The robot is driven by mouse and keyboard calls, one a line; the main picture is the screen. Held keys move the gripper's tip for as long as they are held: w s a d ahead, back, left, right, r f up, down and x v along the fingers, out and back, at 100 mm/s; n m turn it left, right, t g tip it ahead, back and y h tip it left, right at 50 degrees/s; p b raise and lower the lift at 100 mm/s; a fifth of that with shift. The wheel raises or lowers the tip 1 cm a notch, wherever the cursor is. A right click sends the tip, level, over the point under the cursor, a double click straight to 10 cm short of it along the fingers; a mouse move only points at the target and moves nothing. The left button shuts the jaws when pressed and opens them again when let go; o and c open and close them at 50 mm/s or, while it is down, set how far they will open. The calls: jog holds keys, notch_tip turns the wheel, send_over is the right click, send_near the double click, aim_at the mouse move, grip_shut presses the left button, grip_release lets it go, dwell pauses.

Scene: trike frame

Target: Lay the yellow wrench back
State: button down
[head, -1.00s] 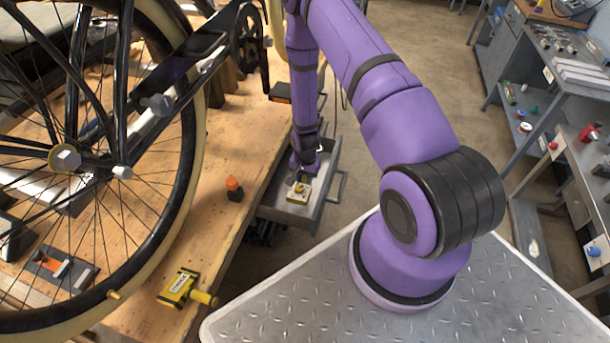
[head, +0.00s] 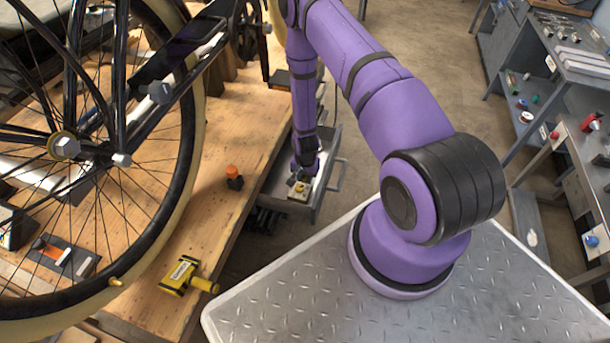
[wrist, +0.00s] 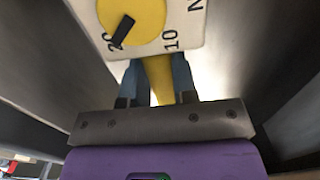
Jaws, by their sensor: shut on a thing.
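My gripper (head: 304,178) reaches down over an open grey drawer (head: 322,200) below the bench's right edge. In the wrist view the fingers (wrist: 158,76) are shut on a narrow yellow piece, apparently the handle of the yellow wrench (wrist: 158,82). Just beyond the fingertips is a white plate (wrist: 188,28) with a yellow disc, a black pointer and the numbers 20 and 10. I cannot tell whether this dial is part of the wrench. The plate also shows in the head view (head: 298,193). Contact with the drawer floor cannot be judged.
A yellow labelled tool (head: 182,276) lies near the wooden bench's (head: 215,225) front edge. A small orange-and-black thing (head: 234,178) stands near the drawer. A bicycle wheel (head: 192,130) rises at left. Grey shelves (head: 560,100) stand at right, with floor between.

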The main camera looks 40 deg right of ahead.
jog(key=shift+f, duration=0.15)
dwell(0.3)
jog(key=c, duration=0.8)
grip_release()
notch_tip(320, 180, up, 11)
jog(key=shift+f, duration=0.1)
jog(key=shift+w, duration=0.1)
